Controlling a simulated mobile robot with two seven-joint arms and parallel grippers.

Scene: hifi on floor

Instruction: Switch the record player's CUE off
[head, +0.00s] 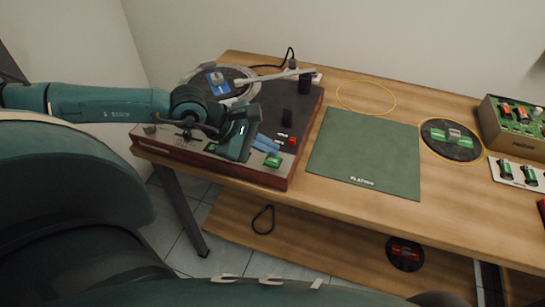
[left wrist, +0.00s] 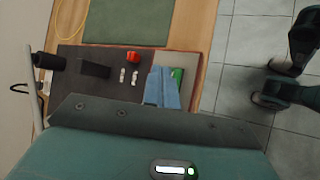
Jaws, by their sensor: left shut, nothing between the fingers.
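The record player (head: 307,122) is a dark deck with a red-brown side at the left of the wooden table. Its turntable, with a blue label, and pale tonearm (head: 272,76) are at the back. A red control (head: 293,142), small white switches (head: 283,136) and a green piece (head: 272,160) are near the front right. I cannot read which one is CUE. The red control (left wrist: 133,57) and white switches (left wrist: 129,75) also show in the left wrist view. My left gripper (head: 267,143) is shut and empty, its blue fingers (left wrist: 162,88) over the front controls, partly hiding the green piece. Contact is unclear. My right gripper is not in view.
A dark green mat (head: 365,155) lies right of the player. A lower shelf (head: 320,243) is under the tabletop.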

